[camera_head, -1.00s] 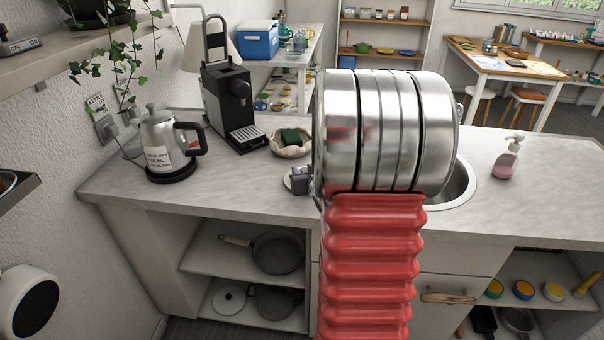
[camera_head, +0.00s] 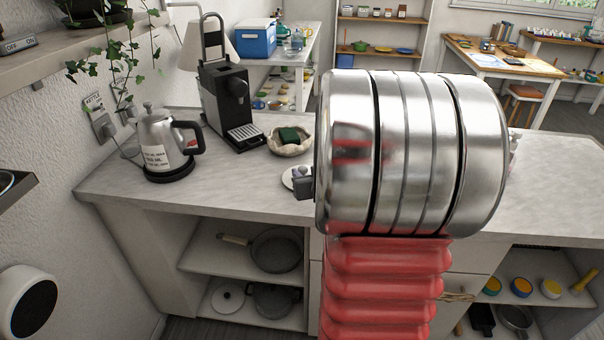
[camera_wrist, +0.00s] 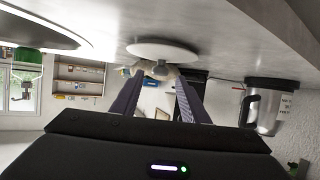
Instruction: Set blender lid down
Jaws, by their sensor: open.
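A white round lid (camera_head: 289,176) lies flat on the grey counter, left of my arm in the head view. It also shows in the inverted wrist view (camera_wrist: 163,50) as a white disc against the counter. My gripper (camera_wrist: 160,76) is open, its two dark fingers spread and pointing toward the lid. A small pale piece, perhaps the lid's knob, shows near the fingertips; I cannot tell whether they touch it. In the head view only a dark part of my gripper (camera_head: 304,187) shows beside the lid; my silver arm link hides the rest.
A steel kettle (camera_head: 160,143) stands at the counter's left, with a black coffee machine (camera_head: 230,105) behind it. A pale bowl with a dark green sponge (camera_head: 290,136) sits behind the lid. My arm hides the sink. The counter's front left is clear.

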